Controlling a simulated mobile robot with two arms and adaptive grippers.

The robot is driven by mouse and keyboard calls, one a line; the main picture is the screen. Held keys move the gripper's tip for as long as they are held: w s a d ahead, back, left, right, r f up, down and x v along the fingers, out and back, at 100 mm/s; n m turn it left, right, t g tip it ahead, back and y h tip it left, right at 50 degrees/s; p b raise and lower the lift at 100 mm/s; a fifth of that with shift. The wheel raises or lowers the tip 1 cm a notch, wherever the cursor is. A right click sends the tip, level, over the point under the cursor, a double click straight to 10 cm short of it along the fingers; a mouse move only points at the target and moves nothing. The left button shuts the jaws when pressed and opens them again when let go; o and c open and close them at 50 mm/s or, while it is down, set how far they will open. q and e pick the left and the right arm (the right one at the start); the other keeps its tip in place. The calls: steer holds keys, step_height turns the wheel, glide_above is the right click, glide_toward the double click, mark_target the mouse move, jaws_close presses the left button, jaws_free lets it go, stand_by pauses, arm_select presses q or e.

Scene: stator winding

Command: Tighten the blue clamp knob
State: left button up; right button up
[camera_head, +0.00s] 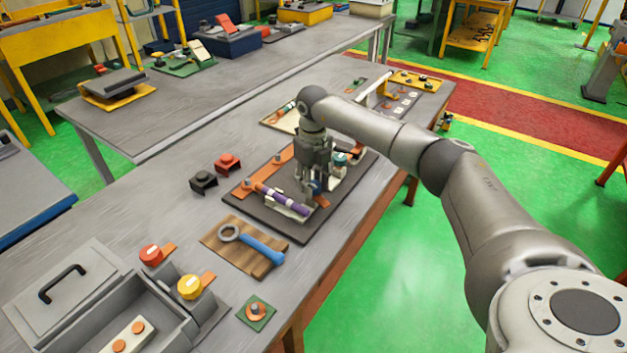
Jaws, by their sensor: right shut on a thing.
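My right gripper (312,187) points down over a dark board (283,230) on the grey workbench. It is shut on the blue clamp knob (314,188), of which only a small part shows between and below the fingers. A purple rod (277,199) lies in a light holder on the board, just left of the gripper. An orange strip (279,158) lies on the board behind it. A small teal-and-white part (340,159) stands to the right of the gripper, partly hidden by it. My left gripper is not in view.
A blue-handled ring tool (262,248) lies on a wooden board in front. A grey tray (150,318), red button (151,254) and yellow button (189,286) are at the front left. A second bench (200,100) stands behind.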

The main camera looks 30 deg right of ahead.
steer(key=m, duration=0.2)
steer(key=m+p, duration=0.1)
steer(key=m, duration=0.1)
steer(key=r+m, duration=0.1)
steer(key=m, duration=0.1)
steer(key=shift+w+m, duration=0.25)
steer(key=shift+m, duration=0.05)
steer(key=m+p, duration=0.2)
steer(key=m, duration=0.4)
steer(key=shift+d+f, duration=0.1)
steer(key=shift+d, duration=0.05)
steer(key=shift+m, duration=0.4)
steer(key=o, duration=0.8)
steer(key=shift+o, duration=1)
steer(key=shift+s, duration=0.1)
steer(key=shift+o, duration=0.2)
steer(key=shift+f, duration=0.15)
